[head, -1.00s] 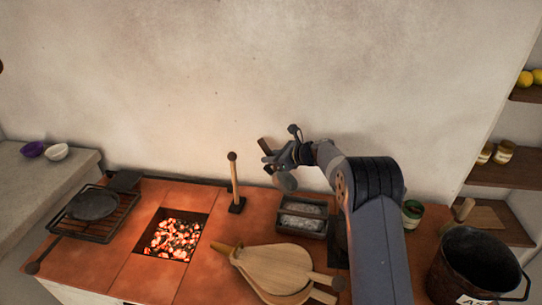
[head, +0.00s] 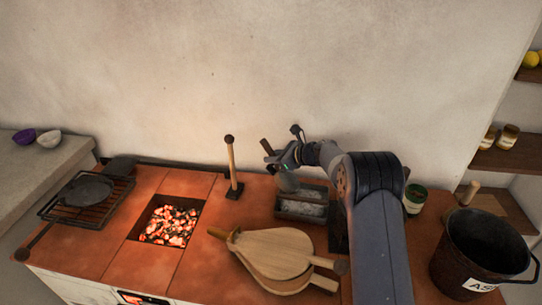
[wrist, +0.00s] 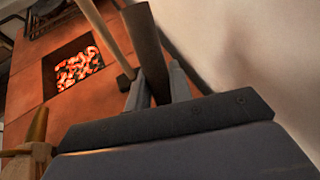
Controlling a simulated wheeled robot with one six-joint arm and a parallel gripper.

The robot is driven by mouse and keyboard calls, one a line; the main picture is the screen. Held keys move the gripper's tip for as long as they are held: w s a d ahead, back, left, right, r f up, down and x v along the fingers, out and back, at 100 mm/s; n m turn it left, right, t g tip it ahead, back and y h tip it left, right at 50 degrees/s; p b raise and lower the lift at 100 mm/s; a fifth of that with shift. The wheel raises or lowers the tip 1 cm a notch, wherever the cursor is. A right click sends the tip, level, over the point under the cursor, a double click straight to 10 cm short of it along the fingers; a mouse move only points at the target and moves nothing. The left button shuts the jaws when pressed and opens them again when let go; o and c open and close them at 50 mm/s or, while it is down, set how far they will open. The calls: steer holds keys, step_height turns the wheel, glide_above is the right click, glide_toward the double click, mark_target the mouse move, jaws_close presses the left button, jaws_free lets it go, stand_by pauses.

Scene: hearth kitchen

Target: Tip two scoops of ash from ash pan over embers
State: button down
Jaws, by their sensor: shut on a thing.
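My gripper (head: 280,161) is shut on a scoop with a dark brown handle (wrist: 147,45). The handle stands up between the two fingers in the wrist view. The scoop's grey bowl (head: 288,181) hangs below the gripper, at the back left edge of the ash pan. I cannot tell whether it touches the pan or holds ash. The dark ash pan (head: 302,217) sits on the hearth top, with pale grey ash (head: 305,208) inside. The embers (head: 170,225) glow orange in a square pit to the left; they also show in the wrist view (wrist: 79,67).
A wooden-handled tool (head: 232,165) stands upright between pit and pan. Bellows (head: 275,252) lie in front of the pan. A grill rack with a skillet (head: 86,189) is at the left. A black bucket (head: 480,255) and a green-banded jar (head: 414,198) are at the right.

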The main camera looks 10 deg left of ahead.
steer(key=shift+d+f, duration=0.15)
steer(key=shift+f, duration=0.25)
steer(key=s+d+b, duration=0.1)
steer(key=d, duration=0.5)
steer(key=shift+s+b, duration=0.15)
steer(key=shift+b, duration=0.15)
steer(key=shift+f, duration=0.1)
step_height(320, 180, up, 7)
steer(key=g+h+p, duration=0.1)
steer(key=h+p, duration=0.2)
steer(key=p, duration=1.3)
steer(key=shift+n+h+p, duration=0.3)
